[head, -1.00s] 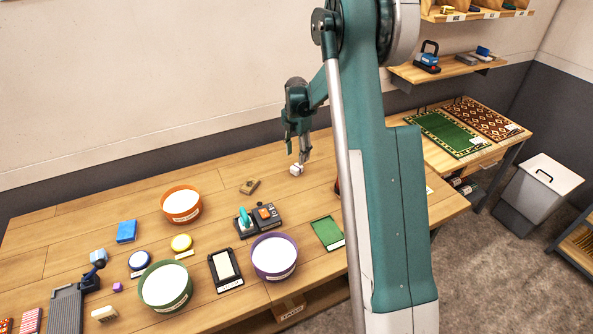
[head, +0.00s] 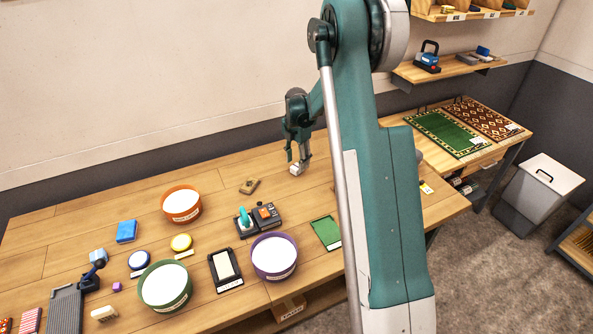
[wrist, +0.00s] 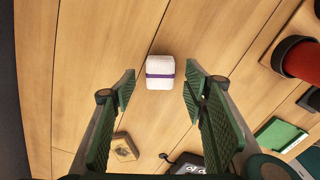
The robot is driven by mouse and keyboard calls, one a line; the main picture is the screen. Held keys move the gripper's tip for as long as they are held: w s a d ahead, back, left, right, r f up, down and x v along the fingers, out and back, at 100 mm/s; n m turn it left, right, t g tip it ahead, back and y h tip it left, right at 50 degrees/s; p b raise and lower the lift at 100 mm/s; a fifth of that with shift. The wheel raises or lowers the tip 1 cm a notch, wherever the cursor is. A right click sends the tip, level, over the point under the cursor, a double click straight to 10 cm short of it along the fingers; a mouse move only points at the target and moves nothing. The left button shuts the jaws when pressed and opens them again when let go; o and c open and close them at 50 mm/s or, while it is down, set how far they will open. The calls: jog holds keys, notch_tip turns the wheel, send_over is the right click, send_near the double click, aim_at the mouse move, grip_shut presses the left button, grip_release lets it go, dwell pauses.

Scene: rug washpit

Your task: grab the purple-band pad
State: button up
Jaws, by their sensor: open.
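The purple-band pad (wrist: 160,67) is a small white block with a purple band around its middle. In the wrist view it lies on the wooden table between and just beyond my open fingertips, with bare wood showing on both sides. In the head view the white pad (head: 296,169) sits toward the back of the table, right at my gripper (head: 299,158). My gripper also shows in the wrist view (wrist: 160,88), its two green fingers spread apart and empty. I cannot tell from the head view whether a finger touches the pad.
A wooden block (wrist: 124,147) lies near the pad. A dark device with an orange top (head: 266,213) and a purple tub (head: 274,257) stand nearer the front. A red cylinder (wrist: 299,59) stands to the right in the wrist view.

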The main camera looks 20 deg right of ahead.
aim_at(297, 166)
jog(key=shift+f, duration=1.7)
jog(key=c, duration=0.8)
